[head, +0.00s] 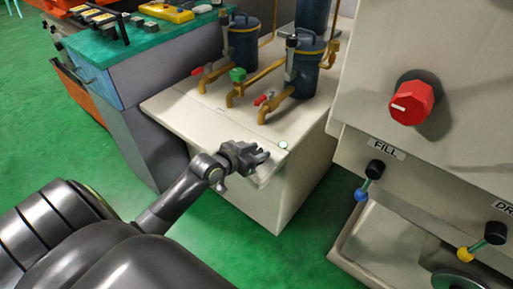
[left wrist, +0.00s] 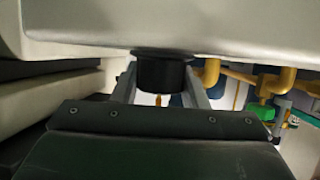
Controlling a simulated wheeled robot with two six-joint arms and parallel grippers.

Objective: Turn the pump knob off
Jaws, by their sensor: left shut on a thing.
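My left gripper (head: 256,160) is at the front edge of the cream cabinet (head: 190,118), the one with the blue canisters. In the left wrist view its two grey fingers stand on either side of a black round knob (left wrist: 163,76) under a cream surface, and it is shut on this knob. In the head view the knob is hidden by the gripper, and its pointer and any label do not show. My right gripper is in neither view.
A red knob (head: 411,103) with a white mark is on the panel at right. Below it are a blue-tipped lever (head: 367,182) beside a FILL label and a yellow-tipped lever (head: 482,243). Blue canisters (head: 305,68) and brass pipes stand behind the gripper. Green floor lies in front.

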